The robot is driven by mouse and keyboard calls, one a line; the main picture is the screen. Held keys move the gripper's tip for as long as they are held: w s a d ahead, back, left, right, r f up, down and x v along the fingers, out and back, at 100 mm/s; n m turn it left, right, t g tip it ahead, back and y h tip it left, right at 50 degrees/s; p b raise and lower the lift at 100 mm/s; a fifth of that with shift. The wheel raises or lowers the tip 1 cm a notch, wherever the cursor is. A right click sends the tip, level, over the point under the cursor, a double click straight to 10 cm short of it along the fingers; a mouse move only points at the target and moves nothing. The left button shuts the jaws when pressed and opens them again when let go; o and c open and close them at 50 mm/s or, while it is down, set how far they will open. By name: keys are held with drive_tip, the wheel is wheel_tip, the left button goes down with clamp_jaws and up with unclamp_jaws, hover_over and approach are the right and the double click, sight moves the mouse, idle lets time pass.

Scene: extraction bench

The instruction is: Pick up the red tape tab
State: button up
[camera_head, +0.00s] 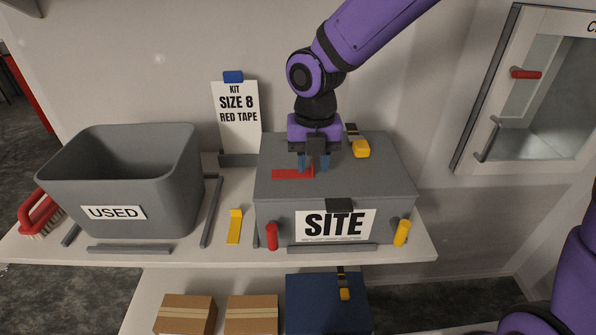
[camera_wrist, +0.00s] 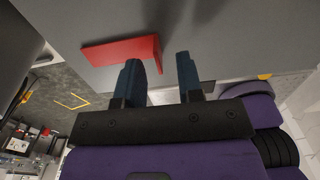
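The red tape tab (camera_head: 290,174) lies flat on the lid of the grey SITE box (camera_head: 385,178), with a short upturned end at its right. In the wrist view the red tab (camera_wrist: 115,51) shows its upturned end beside the left finger, on the side facing the gap. My gripper (camera_head: 313,162) points down over the tab's right end. In the wrist view my gripper (camera_wrist: 162,75) has its two blue fingers apart, with a clear gap. Whether a finger touches the tab I cannot tell.
A yellow latch (camera_head: 360,149) sits on the lid right of my gripper. The sign card (camera_head: 238,117) stands behind, left of the box. The grey USED bin (camera_head: 172,190), a yellow tab (camera_head: 235,226) and a red brush (camera_head: 39,215) are left. A cabinet (camera_head: 500,100) hangs at right.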

drive_tip(key=shift+f, duration=0.65)
clamp_jaws()
